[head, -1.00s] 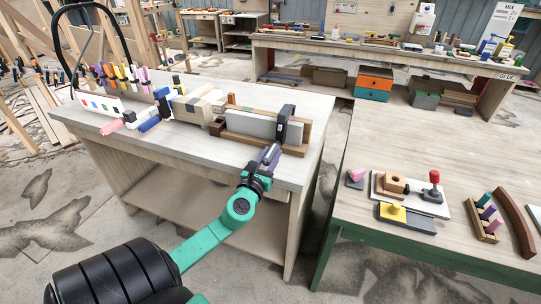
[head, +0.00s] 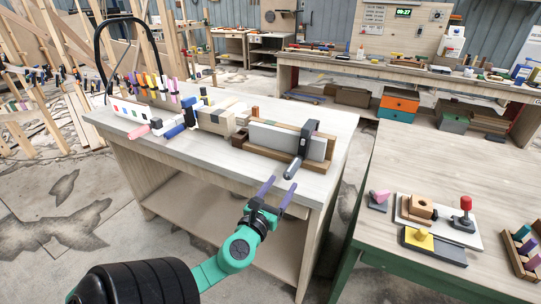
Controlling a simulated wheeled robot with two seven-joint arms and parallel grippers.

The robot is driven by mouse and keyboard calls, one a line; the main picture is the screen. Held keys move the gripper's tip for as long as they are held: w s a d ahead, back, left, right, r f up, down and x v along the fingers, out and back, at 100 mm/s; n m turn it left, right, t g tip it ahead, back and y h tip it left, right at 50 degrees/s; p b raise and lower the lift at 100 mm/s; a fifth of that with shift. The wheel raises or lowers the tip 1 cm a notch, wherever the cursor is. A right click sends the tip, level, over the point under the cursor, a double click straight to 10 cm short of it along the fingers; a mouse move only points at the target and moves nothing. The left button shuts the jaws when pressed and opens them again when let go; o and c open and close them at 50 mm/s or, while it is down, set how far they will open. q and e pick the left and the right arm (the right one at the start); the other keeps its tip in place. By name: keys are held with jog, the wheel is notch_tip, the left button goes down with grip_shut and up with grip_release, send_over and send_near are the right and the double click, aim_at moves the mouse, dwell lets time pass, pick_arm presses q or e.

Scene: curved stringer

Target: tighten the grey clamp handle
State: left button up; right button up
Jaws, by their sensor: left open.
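The clamp (head: 310,130) is black and stands over the white board (head: 285,142) in the wooden fixture on the near workbench. Its grey handle (head: 294,168) sticks out toward me over the bench's front part. My left gripper (head: 277,190) has two purple fingers and is open and empty. It is at the bench's front edge, just below and left of the handle in the picture, and appears apart from it. My right gripper is not in view.
Several coloured clamps (head: 158,88) and wooden blocks (head: 215,115) stand on the left of the workbench (head: 215,163). The bench's front right top is clear.

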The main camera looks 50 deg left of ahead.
pick_arm(q)
jog(key=b+v, duration=0.2)
jog(key=v, duration=0.4)
jog(key=shift+s, duration=0.25)
jog(key=shift+d, duration=0.1)
jog(key=s+a+f+n+g, duration=0.25)
jog(key=f+n, duration=0.25)
jog(key=f, duration=0.6)
jog(key=s+a+f+n+g, duration=0.1)
jog(key=a+f+n+g, duration=0.2)
jog(key=f, duration=0.7)
jog(key=s+a+f+n+g, duration=0.1)
jog(key=s+f+n+g, duration=0.15)
jog(key=f+n, duration=0.6)
jog(key=s+d+f+n+g+h, duration=0.2)
jog(key=s+d+f+n, duration=0.2)
jog(key=f, duration=0.5)
jog(key=s+d+f+n+g+h, duration=0.2)
jog(key=s+d+f+n, duration=0.3)
jog(key=s+f, duration=0.3)
jog(key=s+d+f+n+g+h, duration=0.2)
jog(key=s+d+f+n+g, duration=0.2)
jog(key=s+f, duration=0.3)
notch_tip(320, 180, down, 4)
jog(key=shift+d+f, duration=0.15)
jog(key=shift+d, duration=0.55)
